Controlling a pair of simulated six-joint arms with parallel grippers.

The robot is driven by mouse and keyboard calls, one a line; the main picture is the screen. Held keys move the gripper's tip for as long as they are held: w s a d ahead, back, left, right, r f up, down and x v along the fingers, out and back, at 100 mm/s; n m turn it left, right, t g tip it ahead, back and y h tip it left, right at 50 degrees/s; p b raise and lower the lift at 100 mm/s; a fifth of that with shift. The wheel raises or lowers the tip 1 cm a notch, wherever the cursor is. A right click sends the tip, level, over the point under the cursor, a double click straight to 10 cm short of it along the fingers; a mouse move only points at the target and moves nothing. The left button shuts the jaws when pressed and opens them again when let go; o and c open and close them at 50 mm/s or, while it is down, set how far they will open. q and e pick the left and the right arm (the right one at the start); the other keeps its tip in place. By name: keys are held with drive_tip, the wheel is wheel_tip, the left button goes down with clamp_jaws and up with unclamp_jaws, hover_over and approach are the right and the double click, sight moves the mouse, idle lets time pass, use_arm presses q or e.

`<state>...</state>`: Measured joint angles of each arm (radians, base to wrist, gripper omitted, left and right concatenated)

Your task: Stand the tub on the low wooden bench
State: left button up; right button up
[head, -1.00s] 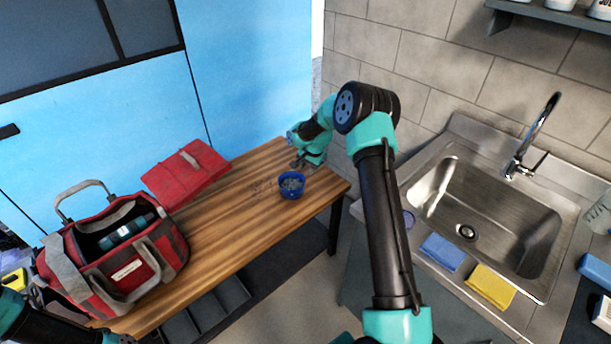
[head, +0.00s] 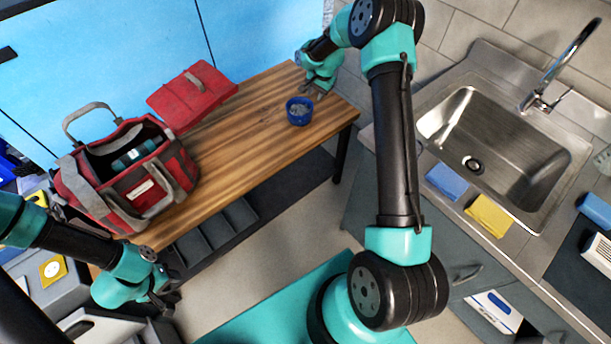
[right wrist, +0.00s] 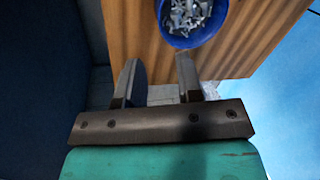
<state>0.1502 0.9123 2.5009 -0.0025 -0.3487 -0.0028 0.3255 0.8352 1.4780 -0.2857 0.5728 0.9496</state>
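The blue tub (head: 299,112) stands upright on the wooden bench (head: 235,150), near its right end. It holds small grey metal pieces. In the right wrist view the tub (right wrist: 190,22) is beyond the fingertips, apart from them. My right gripper (head: 312,90) is just behind the tub in the head view. Its two fingers (right wrist: 158,78) are spread with nothing between them. My left gripper (head: 163,295) hangs low at the left, in front of the bench and away from the tub. Its fingers are too small and dark to judge.
A red and grey tool bag (head: 130,175) stands at the bench's left end, with a red case (head: 192,95) behind it. The middle of the bench is mostly clear. At the right is a sink (head: 500,150) with a blue sponge (head: 446,181) and a yellow sponge (head: 489,215).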

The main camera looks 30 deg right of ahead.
drive_tip(key=s+a+f+n+y, duration=0.1)
drive_tip(key=s+a+f+n, duration=0.2)
drive_tip(key=s+a+f, duration=0.4)
drive_tip(key=s+a+f+n+y, duration=0.1)
drive_tip(key=s+a+f+n, duration=0.15)
drive_tip(key=s+a, duration=0.45)
drive_tip(key=s+a+f+n, duration=0.1)
drive_tip(key=s+a+n, duration=0.1)
drive_tip(key=s+a, duration=0.4)
drive_tip(key=s+a+f+n+g, duration=0.1)
drive_tip(key=s+a+n, duration=0.2)
drive_tip(key=s, duration=1)
drive_tip(key=a, duration=0.3)
drive_tip(key=shift+s+f+y, duration=0.15)
drive_tip(key=shift+y, duration=0.15)
drive_tip(key=shift+o, duration=0.5)
